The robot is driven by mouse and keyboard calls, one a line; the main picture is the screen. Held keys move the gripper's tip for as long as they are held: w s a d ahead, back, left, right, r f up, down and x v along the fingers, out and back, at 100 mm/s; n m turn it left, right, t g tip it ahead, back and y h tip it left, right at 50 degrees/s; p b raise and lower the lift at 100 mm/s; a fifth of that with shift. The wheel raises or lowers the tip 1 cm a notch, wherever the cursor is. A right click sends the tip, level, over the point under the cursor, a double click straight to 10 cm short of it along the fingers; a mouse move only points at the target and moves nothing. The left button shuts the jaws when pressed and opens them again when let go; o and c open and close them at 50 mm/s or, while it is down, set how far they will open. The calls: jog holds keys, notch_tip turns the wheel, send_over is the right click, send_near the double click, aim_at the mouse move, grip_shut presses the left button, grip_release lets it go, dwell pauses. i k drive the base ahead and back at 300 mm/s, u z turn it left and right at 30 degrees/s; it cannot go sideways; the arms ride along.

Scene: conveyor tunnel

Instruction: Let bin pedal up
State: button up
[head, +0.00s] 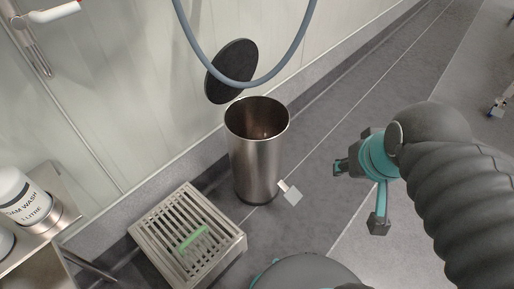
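The metal pedal bin (256,160) stands upright on the floor near the wall, its open mouth facing up. Its dark round lid (231,72) is raised, tilted up behind the rim. The flat light pedal (291,195) sticks out at the bin's lower right on a short arm. My gripper (358,197) is to the right of the bin and pedal, with its fingers spread apart and nothing between them. It looks clear of the pedal in this view. The exact pedal height above the floor is hard to tell.
A shelf with a foam wash bottle (22,200) is at far left. A grey hose (247,84) hangs before the lid.

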aim_at(291, 195)
jog(key=u, duration=0.55)
jog(key=k, duration=1)
jog(key=z, duration=0.55)
